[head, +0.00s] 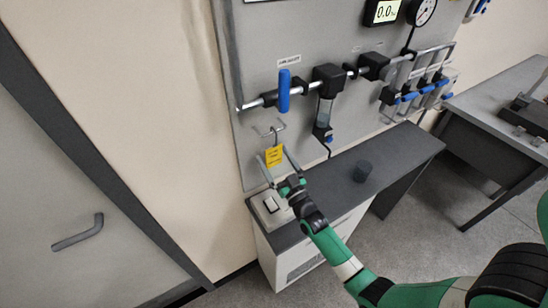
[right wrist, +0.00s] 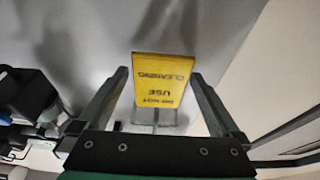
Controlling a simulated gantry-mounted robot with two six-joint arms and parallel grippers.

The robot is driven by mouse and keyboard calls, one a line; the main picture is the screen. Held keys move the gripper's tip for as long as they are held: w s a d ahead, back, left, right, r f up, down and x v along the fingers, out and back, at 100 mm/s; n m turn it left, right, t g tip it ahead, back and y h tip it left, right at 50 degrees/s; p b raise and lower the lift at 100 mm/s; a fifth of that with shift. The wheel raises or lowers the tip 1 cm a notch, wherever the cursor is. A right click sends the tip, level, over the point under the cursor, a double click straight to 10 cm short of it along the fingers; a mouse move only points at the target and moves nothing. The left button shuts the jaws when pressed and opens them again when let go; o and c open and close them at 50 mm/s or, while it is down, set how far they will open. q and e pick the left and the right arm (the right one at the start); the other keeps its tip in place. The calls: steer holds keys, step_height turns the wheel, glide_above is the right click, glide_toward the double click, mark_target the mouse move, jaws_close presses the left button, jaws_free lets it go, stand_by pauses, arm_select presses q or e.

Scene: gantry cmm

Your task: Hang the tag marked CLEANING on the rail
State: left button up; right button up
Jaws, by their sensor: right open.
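The yellow tag (head: 274,156) hangs at the lower left of the grey wall panel, just below a thin wire rail (head: 268,129). In the right wrist view the tag (right wrist: 163,82) shows upside down and reads DO NOT USE and CLEANING. Thin wire shows at its upper edge; I cannot tell exactly how it sits on the rail. My right gripper (head: 273,154) is open, with one finger on each side of the tag. In the right wrist view, gaps show between the fingers (right wrist: 160,76) and the tag. My left gripper is not in view.
A pipe (head: 302,88) with a blue-handled valve (head: 284,90) and a filter bowl (head: 325,110) runs above the tag. Below, a dark bench top (head: 395,160) carries a small dark cylinder (head: 362,171) and a light switch box (head: 270,208). A door stands left.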

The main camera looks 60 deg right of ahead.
steer(key=v, duration=1.1)
steer(key=shift+a, duration=0.15)
steer(key=shift+s, duration=0.15)
